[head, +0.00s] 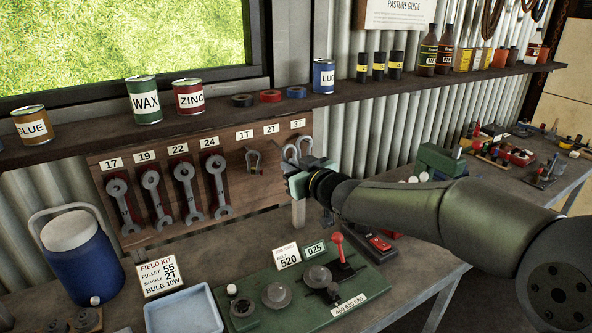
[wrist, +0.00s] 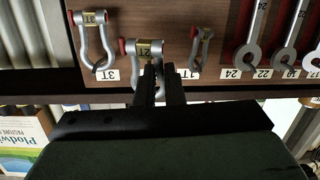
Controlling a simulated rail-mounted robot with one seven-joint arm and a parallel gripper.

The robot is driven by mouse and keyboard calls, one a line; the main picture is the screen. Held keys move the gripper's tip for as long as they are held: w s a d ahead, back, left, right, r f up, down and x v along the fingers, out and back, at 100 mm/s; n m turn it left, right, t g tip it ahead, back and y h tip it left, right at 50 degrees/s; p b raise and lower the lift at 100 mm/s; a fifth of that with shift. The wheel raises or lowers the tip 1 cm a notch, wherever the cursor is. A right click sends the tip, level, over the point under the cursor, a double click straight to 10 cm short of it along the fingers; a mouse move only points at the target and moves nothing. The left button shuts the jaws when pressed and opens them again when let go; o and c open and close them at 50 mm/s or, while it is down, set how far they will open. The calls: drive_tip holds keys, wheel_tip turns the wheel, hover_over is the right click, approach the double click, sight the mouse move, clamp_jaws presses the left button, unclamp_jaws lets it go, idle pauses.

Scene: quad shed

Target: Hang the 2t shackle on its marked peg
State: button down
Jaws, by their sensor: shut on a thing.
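The 2t shackle (wrist: 145,50), a grey metal bow with a brass 2T tag and a red pin end, is at the board between the other two shackles. My gripper (wrist: 160,75) is shut on its edge. In the head view my gripper (head: 298,176) is in front of the board's right end and the shackle (head: 291,154) shows just above it. The 2T label (head: 271,129) marks its place on the wooden board (head: 180,146). The peg is hidden, so I cannot tell whether the shackle rests on it.
The 1T shackle (head: 252,160) and the 3T shackle (wrist: 97,40) hang close on either side. Several spanners (head: 184,190) hang left. A shelf (head: 205,123) with tins runs above the board. Below are a green fixture plate (head: 300,310), a blue tray (head: 184,312) and a kit card (head: 158,278).

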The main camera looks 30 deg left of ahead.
drive_tip(key=x, duration=0.6)
drive_tip(key=shift+w+f, duration=0.25)
drive_tip(key=shift+f, duration=0.1)
idle(0.3)
idle(0.6)
drive_tip(key=c, duration=1.5)
unclamp_jaws()
drive_tip(key=shift+o, duration=0.2)
drive_tip(key=shift+d, duration=0.1)
